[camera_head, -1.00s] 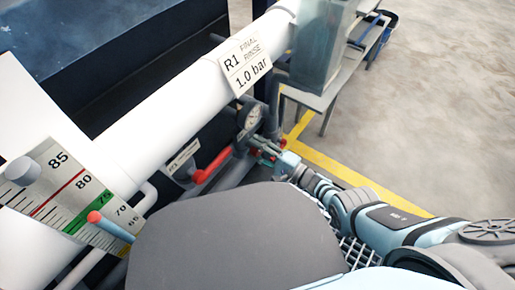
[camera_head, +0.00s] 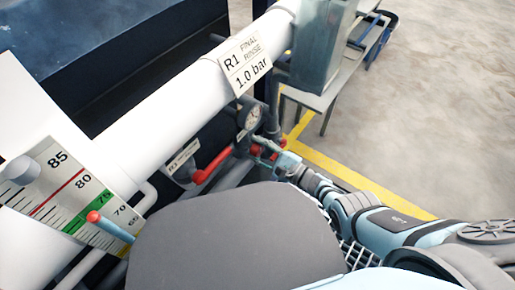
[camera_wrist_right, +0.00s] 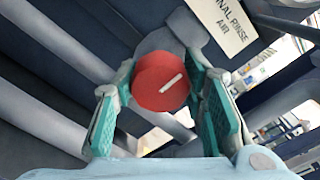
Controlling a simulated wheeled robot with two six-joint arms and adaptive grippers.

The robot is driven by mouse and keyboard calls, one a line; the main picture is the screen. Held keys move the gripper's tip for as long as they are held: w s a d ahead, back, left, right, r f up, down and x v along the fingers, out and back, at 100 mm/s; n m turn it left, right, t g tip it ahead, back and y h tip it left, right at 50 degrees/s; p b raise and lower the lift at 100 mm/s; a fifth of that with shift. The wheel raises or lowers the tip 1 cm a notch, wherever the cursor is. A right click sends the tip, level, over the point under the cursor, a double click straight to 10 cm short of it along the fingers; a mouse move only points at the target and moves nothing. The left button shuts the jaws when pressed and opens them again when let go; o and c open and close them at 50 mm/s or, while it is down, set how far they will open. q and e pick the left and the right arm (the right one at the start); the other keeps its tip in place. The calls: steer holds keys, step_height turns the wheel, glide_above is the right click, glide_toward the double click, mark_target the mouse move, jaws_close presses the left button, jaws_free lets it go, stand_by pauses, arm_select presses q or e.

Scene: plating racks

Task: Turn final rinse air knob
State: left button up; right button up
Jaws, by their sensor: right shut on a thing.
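The final rinse air knob (camera_wrist_right: 162,82) is round and red with a white pointer line, slanting up to the right in the right wrist view. A label reading "FINAL RINSE AIR" (camera_wrist_right: 226,22) is beside it. My right gripper (camera_wrist_right: 160,92) has its teal fingers on either side of the knob and is shut on it. In the head view my right gripper (camera_head: 268,152) is at the pipework below the pressure gauge (camera_head: 252,117), and the knob is mostly hidden there. My left gripper is not in view.
A red lever handle (camera_head: 212,165) is just left of my right gripper. A white pipe (camera_head: 185,95) carries the "R1 FINAL RINSE 1.0 bar" sign (camera_head: 245,66). A scale with a red-tipped rod (camera_head: 95,217) stands at lower left. A bench (camera_head: 325,95) is behind.

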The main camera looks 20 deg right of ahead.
steer(key=o, duration=1.2)
steer(key=shift+c, duration=0.2)
